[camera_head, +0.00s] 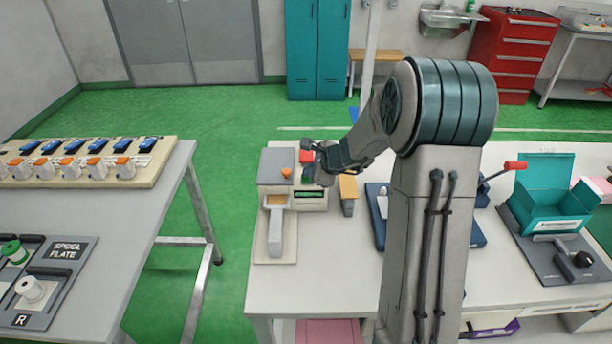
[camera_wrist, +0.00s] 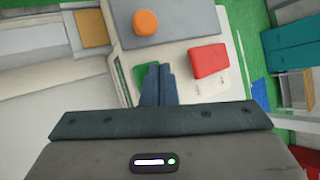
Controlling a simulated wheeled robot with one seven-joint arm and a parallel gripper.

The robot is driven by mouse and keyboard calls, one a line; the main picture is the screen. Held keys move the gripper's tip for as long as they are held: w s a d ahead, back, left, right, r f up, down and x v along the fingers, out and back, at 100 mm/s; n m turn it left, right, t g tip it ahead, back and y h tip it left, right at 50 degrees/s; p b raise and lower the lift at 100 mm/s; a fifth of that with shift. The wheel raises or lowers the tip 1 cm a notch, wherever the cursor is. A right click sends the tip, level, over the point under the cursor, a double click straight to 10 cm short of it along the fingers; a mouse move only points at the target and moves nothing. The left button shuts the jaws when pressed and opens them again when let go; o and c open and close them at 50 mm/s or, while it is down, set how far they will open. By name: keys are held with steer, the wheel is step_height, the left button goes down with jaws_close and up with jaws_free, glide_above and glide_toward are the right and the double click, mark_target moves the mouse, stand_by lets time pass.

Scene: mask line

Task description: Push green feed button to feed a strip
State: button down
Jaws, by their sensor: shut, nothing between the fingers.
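The feed machine (camera_head: 268,237) stands at the left end of the white table in the head view. Its green button (camera_wrist: 140,76) shows in the wrist view, left of my fingertips and partly covered by them. My gripper (camera_wrist: 158,70) is shut and empty, with its fingertips at the right side of the green button. I cannot tell whether they touch it. In the head view my gripper (camera_head: 320,168) is over the right part of the machine. A red button (camera_wrist: 209,61) lies right of the fingers. An orange knob (camera_wrist: 145,22) is above them in the wrist view.
A green-lit display (camera_head: 310,194) is on the machine's front. A yellow-topped block (camera_head: 348,187) stands close to its right. A teal box (camera_head: 550,205) and a red-handled lever (camera_head: 514,165) are farther right. A separate table with a spool plate (camera_head: 45,270) is at left.

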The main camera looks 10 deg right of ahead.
steer(key=shift+r+p, duration=0.4)
steer(key=shift+r, duration=0.35)
step_height(320, 180, up, 5)
steer(key=p, duration=0.4)
stand_by(0.6)
steer(key=s+a+r+n+g, duration=0.2)
steer(key=s+a+r+n, duration=0.15)
steer(key=s+n, duration=0.4)
steer(key=s+a+r+n+g, duration=0.15)
steer(key=s+r+n, duration=0.35)
steer(key=s, duration=0.5)
steer(key=s+d+n+h, duration=0.2)
steer(key=s+n, duration=0.2)
steer(key=s, duration=0.4)
steer(key=s+d+n+g+h, duration=0.1)
steer(key=s+n, duration=0.3)
steer(key=s, duration=0.4)
steer(key=shift+s+d+r+n+h, duration=0.15)
steer(key=shift+s+d+n+h, duration=0.35)
steer(key=shift+h, duration=0.3)
